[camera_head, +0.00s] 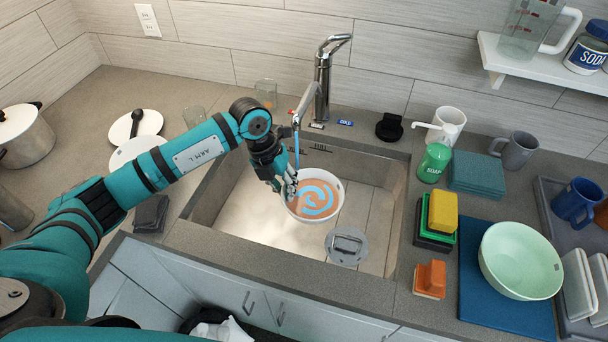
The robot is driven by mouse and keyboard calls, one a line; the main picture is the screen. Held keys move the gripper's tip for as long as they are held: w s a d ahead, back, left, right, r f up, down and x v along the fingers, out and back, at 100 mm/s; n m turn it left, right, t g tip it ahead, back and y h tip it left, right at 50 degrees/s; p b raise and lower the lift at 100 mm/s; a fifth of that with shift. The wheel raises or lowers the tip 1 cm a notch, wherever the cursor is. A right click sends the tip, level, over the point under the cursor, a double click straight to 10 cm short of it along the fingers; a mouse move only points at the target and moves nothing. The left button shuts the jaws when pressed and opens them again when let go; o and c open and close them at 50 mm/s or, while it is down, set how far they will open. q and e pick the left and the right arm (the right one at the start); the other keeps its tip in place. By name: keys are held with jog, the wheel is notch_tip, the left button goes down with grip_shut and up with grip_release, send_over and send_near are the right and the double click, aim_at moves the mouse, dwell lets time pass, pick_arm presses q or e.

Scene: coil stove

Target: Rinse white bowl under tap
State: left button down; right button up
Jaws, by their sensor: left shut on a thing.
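The white bowl (334,207) is held inside the sink basin (240,215). Its inside shows an orange-brown residue with a light blue swirl on it. My left gripper (288,187) is shut on the bowl's left rim. The chrome tap (322,85) stands behind the sink, with its spout reaching forward and left. A thin blue stream of water (297,150) comes down from the spout toward the back left of the bowl. The gripper hides part of that rim. My right gripper is out of view.
A round metal drain piece (347,246) lies in front of the bowl in the sink. Sponges (442,212), a green soap bottle (434,163) and a mint bowl (520,260) stand to the right. Two drinking glasses (265,93) stand behind the left arm.

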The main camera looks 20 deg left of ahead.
aim_at(286, 202)
pick_arm(q)
jog(key=shift+r, duration=0.1)
dwell(0.4)
jog(key=s+r+p, duration=0.1)
jog(key=s+d+r+p, duration=0.1)
jog(key=s+r+p, duration=0.1)
jog(key=shift+s+d+r+p, duration=0.1)
jog(key=shift+s+d+p, duration=0.1)
jog(key=shift+p, duration=0.1)
jog(key=shift+s+d+r+p, duration=0.2)
jog(key=shift+s+r+p, duration=0.2)
jog(key=shift+s, duration=0.25)
